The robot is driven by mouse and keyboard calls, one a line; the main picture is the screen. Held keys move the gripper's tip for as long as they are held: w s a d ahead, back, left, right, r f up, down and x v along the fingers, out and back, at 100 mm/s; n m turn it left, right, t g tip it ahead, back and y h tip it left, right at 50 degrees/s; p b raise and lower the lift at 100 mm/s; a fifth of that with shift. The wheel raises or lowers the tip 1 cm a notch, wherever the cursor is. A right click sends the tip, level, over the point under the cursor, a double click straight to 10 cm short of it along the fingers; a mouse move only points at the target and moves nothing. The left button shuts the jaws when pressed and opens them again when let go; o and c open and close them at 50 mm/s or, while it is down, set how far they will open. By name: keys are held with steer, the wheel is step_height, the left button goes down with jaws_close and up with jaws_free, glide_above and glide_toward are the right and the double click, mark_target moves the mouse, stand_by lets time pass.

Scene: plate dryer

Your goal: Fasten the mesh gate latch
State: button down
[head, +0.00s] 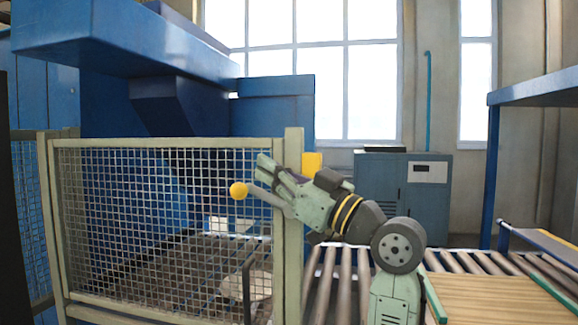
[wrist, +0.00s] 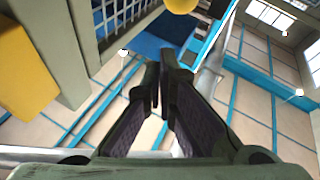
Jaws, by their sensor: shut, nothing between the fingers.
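The mesh gate (head: 150,225) has a pale frame and stands at the left in the head view. A latch lever with a yellow ball knob (head: 238,190) slants up and left from near the gate's right post (head: 293,235). The knob shows at the top edge of the wrist view (wrist: 182,4), with the grey lever (wrist: 212,68) to the right of my fingers. My gripper (head: 263,160) is shut and empty, just above and right of the knob, in front of the mesh. Its fingertips (wrist: 164,64) look apart from the lever. The lever's pivot is partly hidden by my arm.
A yellow block (head: 312,163) sits beside the post, and close at the left in the wrist view (wrist: 25,72). A roller conveyor (head: 345,278) and a wooden board (head: 495,300) lie to the right. A blue-grey cabinet (head: 425,205) stands behind.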

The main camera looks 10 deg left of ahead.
mark_target(237, 193)
steer(key=shift+a+f+n+g+h+p, duration=0.45)
steer(key=shift+a+f+h, duration=0.25)
steer(key=shift+a+h, duration=0.2)
steer(key=shift+a+f+n+g+h+p, duration=0.4)
steer(key=shift+a+f+h+p, duration=0.25)
steer(key=shift+a+h, duration=0.25)
steer(key=shift+a+f+n+g+h+p, duration=0.35)
steer(key=shift+a+f+g+h+p, duration=0.1)
steer(key=shift+a+f+h, duration=0.4)
steer(key=shift+a, duration=0.1)
steer(key=shift+r, duration=0.1)
